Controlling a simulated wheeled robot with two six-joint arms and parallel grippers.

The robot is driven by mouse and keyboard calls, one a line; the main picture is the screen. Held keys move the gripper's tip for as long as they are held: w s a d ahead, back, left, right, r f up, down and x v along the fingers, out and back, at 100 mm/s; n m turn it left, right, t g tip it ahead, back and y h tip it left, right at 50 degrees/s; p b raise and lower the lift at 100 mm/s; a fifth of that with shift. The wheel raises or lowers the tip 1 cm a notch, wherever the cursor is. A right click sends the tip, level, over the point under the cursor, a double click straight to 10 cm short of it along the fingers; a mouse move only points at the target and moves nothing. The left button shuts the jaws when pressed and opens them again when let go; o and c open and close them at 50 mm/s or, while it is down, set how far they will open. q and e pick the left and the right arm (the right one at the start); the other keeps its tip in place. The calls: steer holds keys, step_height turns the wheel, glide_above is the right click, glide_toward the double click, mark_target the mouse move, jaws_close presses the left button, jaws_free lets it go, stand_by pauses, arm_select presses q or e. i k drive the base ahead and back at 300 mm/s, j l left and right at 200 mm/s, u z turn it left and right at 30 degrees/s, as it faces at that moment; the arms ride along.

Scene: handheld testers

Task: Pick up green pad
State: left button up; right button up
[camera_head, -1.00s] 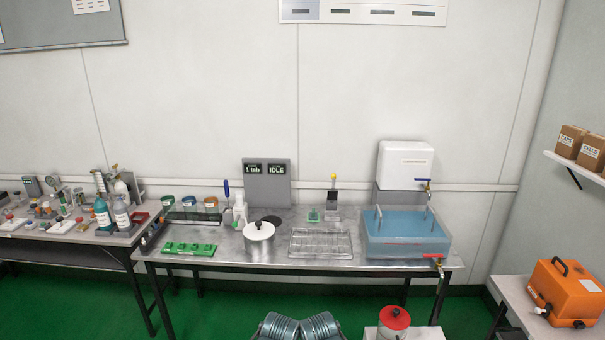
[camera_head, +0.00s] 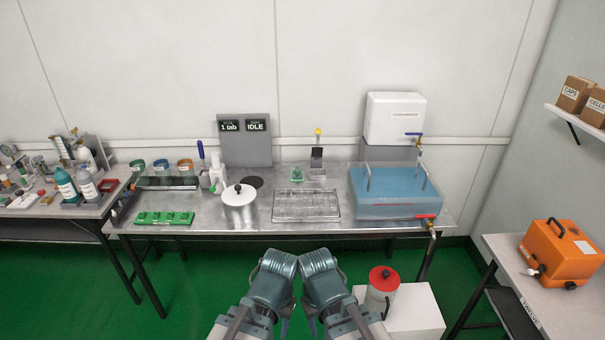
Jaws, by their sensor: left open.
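A small green piece (camera_head: 297,175) sits on the metal table (camera_head: 350,228), left of an upright yellow-topped tool. A flat green holder (camera_head: 164,218) with several raised green blocks lies at the table's front left. I cannot tell which of these is the green pad. My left gripper (camera_head: 285,315) is at the bottom middle, in front of the table, well apart from both green things. It is open and empty, mostly hidden by its own wrist. My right gripper (camera_head: 313,315) is beside it, its jaws too hidden to read.
A red-lidded canister (camera_head: 382,290) stands on a low white stand close to my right arm. An orange case (camera_head: 562,254) is at right.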

mark_target(297, 173)
steer(key=i+j, duration=0.5)
steer(key=i, duration=0.15)
steer(key=i+j, duration=0.45)
steer(key=i, duration=0.15)
steer(key=i+j+z, duration=0.4)
steer(key=z, duration=1.25)
